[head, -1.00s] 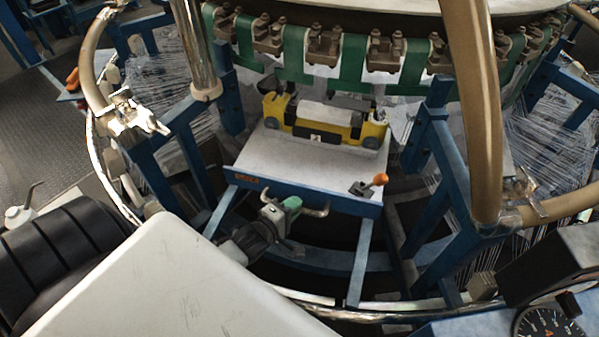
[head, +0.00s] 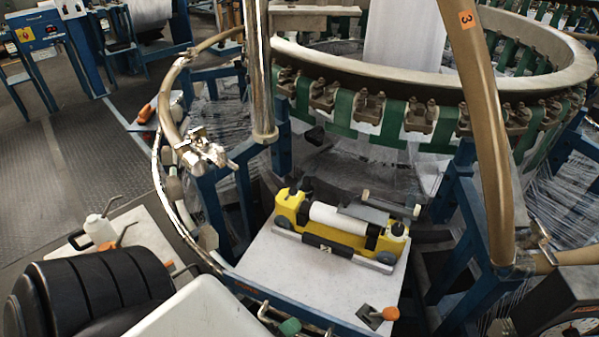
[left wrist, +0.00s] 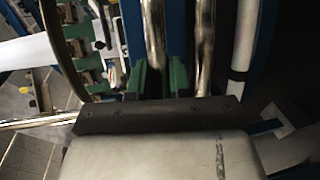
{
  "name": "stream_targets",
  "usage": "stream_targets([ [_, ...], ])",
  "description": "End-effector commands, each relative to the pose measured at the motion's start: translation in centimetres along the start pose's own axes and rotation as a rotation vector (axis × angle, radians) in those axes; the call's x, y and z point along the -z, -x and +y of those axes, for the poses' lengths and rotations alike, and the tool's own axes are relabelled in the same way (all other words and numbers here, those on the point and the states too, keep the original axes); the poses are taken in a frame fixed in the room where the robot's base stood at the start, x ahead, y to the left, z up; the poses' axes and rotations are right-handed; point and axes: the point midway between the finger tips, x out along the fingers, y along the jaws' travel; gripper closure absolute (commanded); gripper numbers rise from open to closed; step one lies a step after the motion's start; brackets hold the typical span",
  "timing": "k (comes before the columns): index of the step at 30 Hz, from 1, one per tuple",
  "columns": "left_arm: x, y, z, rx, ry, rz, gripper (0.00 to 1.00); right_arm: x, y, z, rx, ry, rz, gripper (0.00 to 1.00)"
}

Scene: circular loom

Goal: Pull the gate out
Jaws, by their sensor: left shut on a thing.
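The gate (head: 310,270) is a pale flat tray with a blue front edge, in the lower middle of the head view. A yellow shuttle (head: 292,204) with a white roll sits on it. My left gripper (head: 290,326) shows only as a green fingertip at the bottom edge, at the gate's front. It is shut on the gate's metal handle (head: 264,312), mostly cut off by the frame. In the left wrist view the green fingers (left wrist: 160,82) are close together beside shiny metal bars; the exact grasp is hard to see. My right gripper is not in view.
The loom's large ring (head: 420,75) with green bands stands behind the gate. A tan curved tube (head: 485,140) rises at right and a chrome post (head: 258,70) at left. Open floor (head: 60,170) lies at far left.

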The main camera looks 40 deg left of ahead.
Motion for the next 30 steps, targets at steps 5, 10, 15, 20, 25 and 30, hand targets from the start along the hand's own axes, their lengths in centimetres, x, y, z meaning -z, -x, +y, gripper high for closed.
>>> stream_targets([
  [5, -1.3, 3.1, -0.7, 0.004, 0.0, -0.001, 1.0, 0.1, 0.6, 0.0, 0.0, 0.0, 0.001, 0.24],
  [10, -2.1, 5.1, -1.1, 0.004, -0.001, -0.001, 1.0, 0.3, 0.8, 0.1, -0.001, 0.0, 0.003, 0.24],
  [15, -2.6, 6.2, -1.4, 0.003, -0.001, -0.001, 1.0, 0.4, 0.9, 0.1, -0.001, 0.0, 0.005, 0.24],
  [20, -2.8, 6.6, -1.5, 0.001, -0.001, -0.001, 1.0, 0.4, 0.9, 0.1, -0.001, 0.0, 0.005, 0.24],
  [25, -2.8, 6.7, -1.5, 0.003, 0.0, -0.002, 1.0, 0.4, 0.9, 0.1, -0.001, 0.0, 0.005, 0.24],
  [30, -2.9, 6.7, -1.6, 0.005, 0.0, -0.002, 0.76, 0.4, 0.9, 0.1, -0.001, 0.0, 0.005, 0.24],
])
